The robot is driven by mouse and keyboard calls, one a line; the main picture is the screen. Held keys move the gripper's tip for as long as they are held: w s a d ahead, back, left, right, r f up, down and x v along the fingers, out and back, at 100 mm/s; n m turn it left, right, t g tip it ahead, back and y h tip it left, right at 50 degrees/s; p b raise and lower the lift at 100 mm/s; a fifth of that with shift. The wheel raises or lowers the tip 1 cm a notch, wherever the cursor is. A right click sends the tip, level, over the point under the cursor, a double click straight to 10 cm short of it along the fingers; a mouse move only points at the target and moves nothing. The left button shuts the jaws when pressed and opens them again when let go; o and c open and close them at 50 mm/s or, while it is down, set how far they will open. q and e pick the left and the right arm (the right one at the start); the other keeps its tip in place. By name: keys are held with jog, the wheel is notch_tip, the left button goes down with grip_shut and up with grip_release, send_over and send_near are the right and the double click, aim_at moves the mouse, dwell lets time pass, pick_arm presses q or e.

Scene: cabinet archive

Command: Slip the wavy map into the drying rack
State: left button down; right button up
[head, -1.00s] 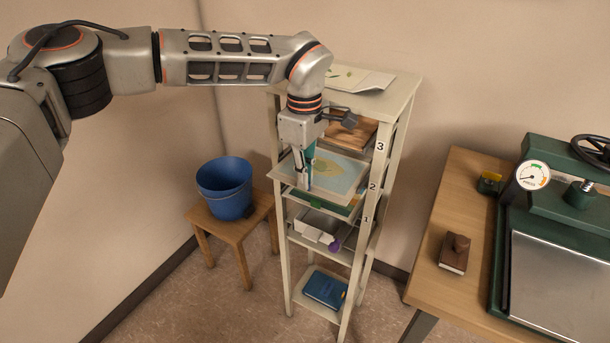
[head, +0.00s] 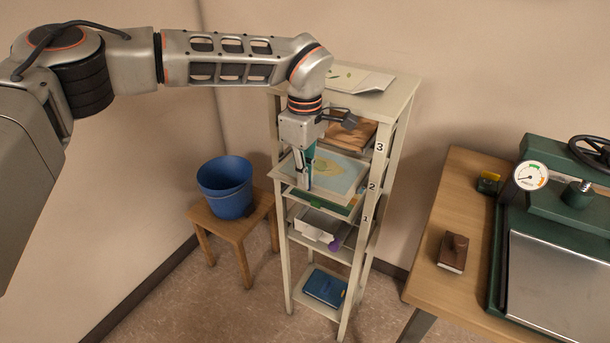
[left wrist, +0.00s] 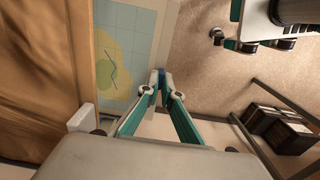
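The wavy map (head: 342,170) is a pale blue sheet with a yellow-green island and a light border. It lies about level at the number 2 slot of the drying rack (head: 395,130), a tall cream frame. Its near left part sticks out of the front; its far part is between the posts. My left gripper (head: 304,186) points down at the map's near edge. In the left wrist view, its teal fingers (left wrist: 160,76) come together at the edge of the map (left wrist: 122,60), shut on it. The map's far edge is hidden. My right gripper is not in view.
A brown sheet (head: 350,133) fills slot 3 above; a green sheet (head: 322,202) lies just below the map. Lower shelves hold a white box (head: 316,224) and blue book (head: 325,288). A blue bucket (head: 226,188) stands left, a press table (head: 425,265) right.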

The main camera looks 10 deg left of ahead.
pick_arm(q)
jog(key=shift+w, duration=0.1)
jog(key=shift+w+d, duration=0.25)
jog(key=shift+w, duration=0.35)
jog(key=shift+f+p, duration=0.1)
jog(key=shift+p, duration=0.35)
dwell(0.5)
jog(key=c, duration=2.2)
grip_release()
